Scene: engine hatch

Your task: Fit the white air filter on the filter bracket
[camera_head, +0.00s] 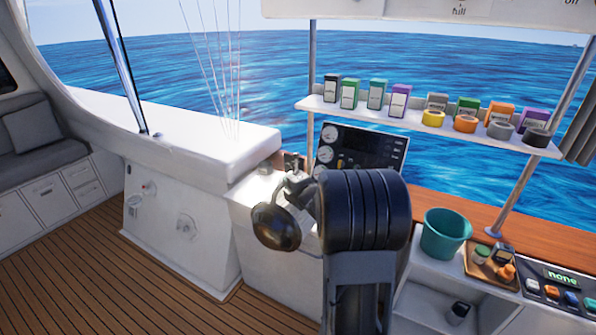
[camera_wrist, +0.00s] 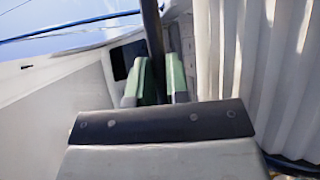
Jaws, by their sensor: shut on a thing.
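In the wrist view, my gripper (camera_wrist: 162,78) has green-padded fingers shut on a thin dark upright bar (camera_wrist: 153,32). What the bar belongs to does not show. A large white pleated surface (camera_wrist: 245,70) fills the right side of the wrist view, close to the gripper. I cannot tell whether it is the white air filter or a curtain. In the head view my black arm covers the middle, and my gripper cannot be made out there. I cannot identify the air filter or the filter bracket in the head view.
A shelf (camera_head: 315,103) of colored boxes and rolls hangs at the window. A gauge panel (camera_head: 368,150) stands behind my arm. A teal bucket (camera_head: 444,236), a small tray (camera_head: 480,272) and a button panel (camera_head: 535,280) are at right. The wooden deck (camera_head: 110,280) is clear at left.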

